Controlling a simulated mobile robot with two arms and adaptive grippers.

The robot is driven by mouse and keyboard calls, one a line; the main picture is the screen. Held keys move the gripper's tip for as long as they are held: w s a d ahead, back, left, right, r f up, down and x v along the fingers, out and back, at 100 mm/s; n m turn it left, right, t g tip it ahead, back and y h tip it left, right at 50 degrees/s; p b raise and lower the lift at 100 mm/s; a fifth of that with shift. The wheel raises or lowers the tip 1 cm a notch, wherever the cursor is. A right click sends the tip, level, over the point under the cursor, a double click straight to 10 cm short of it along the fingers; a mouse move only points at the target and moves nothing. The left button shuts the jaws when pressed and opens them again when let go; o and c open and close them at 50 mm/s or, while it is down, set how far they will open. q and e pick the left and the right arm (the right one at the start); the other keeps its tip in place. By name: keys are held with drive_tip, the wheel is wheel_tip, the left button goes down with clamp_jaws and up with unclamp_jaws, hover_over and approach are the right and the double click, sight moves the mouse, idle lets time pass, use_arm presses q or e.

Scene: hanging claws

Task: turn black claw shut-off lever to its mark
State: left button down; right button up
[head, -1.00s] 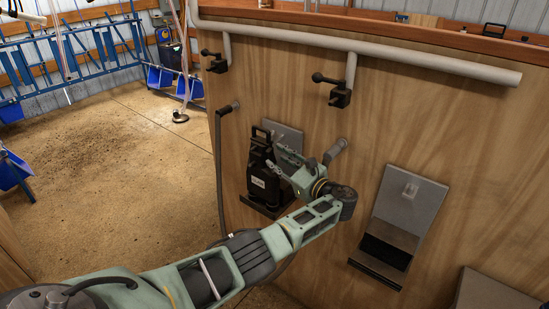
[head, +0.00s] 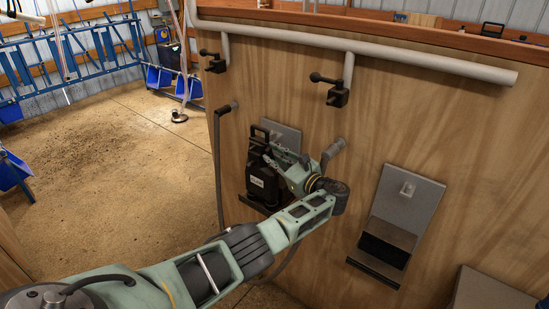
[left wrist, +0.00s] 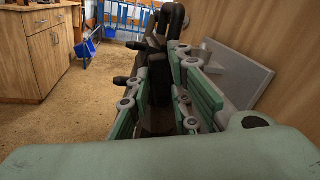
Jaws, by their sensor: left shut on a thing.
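The black claw (head: 258,181), a dark upright body with a white label and a handle on top, sits against a grey plate on the wooden wall in the head view. My left gripper (head: 276,155) reaches its upper right side and is shut on it. In the left wrist view the black claw (left wrist: 160,78) shows as dark parts at and beyond the fingers. The gripped part is mostly hidden by the fingers. I cannot make out the shut-off lever or its mark. My right gripper is not in view.
A pale pipe (head: 430,62) with two black valves (head: 338,94) runs above along the wall. A grey holder (head: 403,207) is fixed to the right. A black hose (head: 219,170) hangs at the wall's left edge. The floor at left is mostly clear.

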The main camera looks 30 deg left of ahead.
use_arm(q)
drive_tip(key=m, duration=0.2)
drive_tip(key=w+m+p, duration=0.1)
drive_tip(key=shift+w+d+r+m+h, duration=0.1)
drive_tip(key=shift+w+r+m+h, duration=0.05)
drive_tip(key=shift+m+h, duration=0.25)
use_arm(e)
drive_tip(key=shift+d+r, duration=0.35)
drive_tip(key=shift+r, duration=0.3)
use_arm(q)
drive_tip(key=c, duration=1.7)
unclamp_jaws()
drive_tip(key=shift+c, duration=0.2)
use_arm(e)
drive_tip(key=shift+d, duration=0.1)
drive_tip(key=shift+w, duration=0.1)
use_arm(q)
drive_tip(key=v, duration=1.2)
